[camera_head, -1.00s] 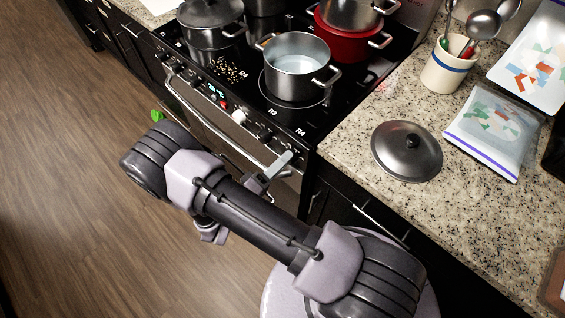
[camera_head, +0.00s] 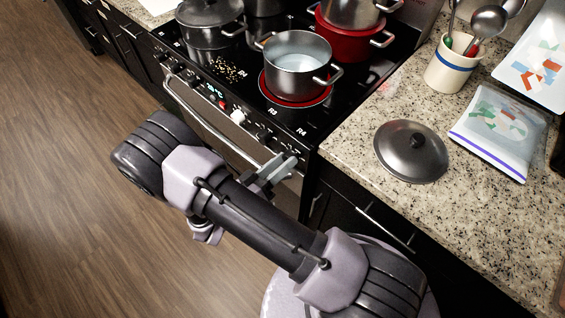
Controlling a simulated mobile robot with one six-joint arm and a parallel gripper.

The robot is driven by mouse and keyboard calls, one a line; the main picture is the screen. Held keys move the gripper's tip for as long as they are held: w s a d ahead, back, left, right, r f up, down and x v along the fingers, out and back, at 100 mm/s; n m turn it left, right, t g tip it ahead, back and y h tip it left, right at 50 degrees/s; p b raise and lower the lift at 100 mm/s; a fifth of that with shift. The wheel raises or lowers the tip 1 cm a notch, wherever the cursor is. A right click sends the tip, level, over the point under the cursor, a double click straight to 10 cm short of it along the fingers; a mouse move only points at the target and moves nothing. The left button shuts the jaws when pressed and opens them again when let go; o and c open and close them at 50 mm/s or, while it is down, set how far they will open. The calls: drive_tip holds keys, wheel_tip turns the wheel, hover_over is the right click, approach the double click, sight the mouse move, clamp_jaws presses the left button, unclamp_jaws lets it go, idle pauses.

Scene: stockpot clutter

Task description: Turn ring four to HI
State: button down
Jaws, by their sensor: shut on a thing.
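The black stove (camera_head: 330,110) has a row of control knobs along its front panel, with labels R3 and R4 on the glass top near the right end. My gripper (camera_head: 281,166) is at the right end of that panel. It is shut on a control knob, which is mostly hidden by the fingers, so its pointer setting cannot be read. A steel pot (camera_head: 297,67) of clear liquid stands on a ring that glows red (camera_head: 297,101). A dark knob (camera_head: 263,135) shows just left of my gripper.
A lidded pot (camera_head: 211,35) and a red pot (camera_head: 346,46) stand on the stove. The oven handle (camera_head: 205,125) runs below the knobs. The granite counter (camera_head: 350,142) holds a lid (camera_head: 411,151), a utensil crock (camera_head: 451,66) and a bag (camera_head: 501,132).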

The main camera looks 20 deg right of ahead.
idle(0.4)
drive_tip(key=c, duration=0.9)
unclamp_jaws()
drive_tip(key=p+v, duration=0.3)
drive_tip(key=v, duration=1.4)
drive_tip(key=shift+s+a, duration=0.15)
drive_tip(key=shift+a, duration=0.05)
